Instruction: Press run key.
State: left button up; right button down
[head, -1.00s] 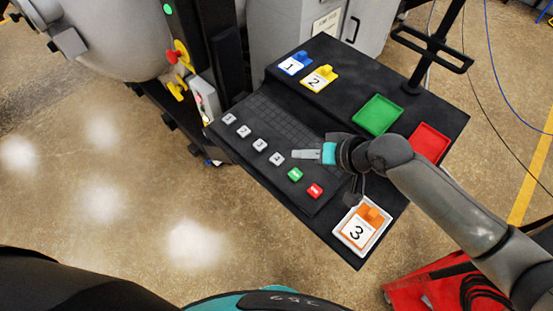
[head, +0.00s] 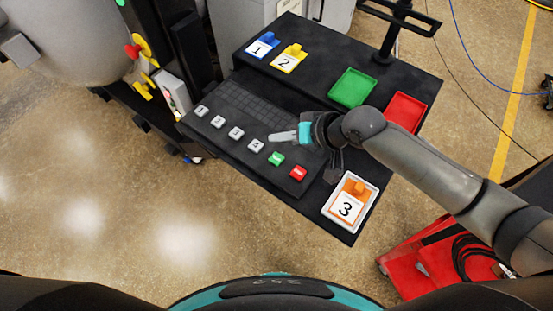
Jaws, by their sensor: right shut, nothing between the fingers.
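A sloped black key panel (head: 215,136) carries a row of grey numbered keys, then a green key (head: 276,159) and a red key (head: 298,173) at its right end. The labels on the green and red keys are too small to read. My right gripper (head: 274,137) is shut and empty. Its fingertips point left over the panel, just above the green key in the picture and to the right of grey key 4 (head: 256,146). I see no contact with any key; its height above the panel is hard to tell. My left gripper is not in view.
On the black table (head: 322,62) are a blue block 1 (head: 263,45), a yellow block 2 (head: 289,59), a green tray (head: 352,88) and a red tray (head: 405,112). An orange block 3 (head: 351,199) sits in a white tray at the near right corner. A dark post (head: 388,40) stands behind.

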jog(key=b, duration=0.5)
send_over(280, 161)
notch_tip(280, 161, down, 5)
jog(key=shift+f, duration=0.2)
jog(key=shift+f+b, duration=0.45)
jog(key=shift+f, duration=0.3)
dwell(1.0)
jog(key=shift+f, duration=0.4)
jog(key=shift+f, duration=0.5)
dwell(0.5)
jog(key=shift+s+r, duration=0.1)
jog(key=shift+r+p, duration=0.85)
jog(key=shift+p, duration=0.05)
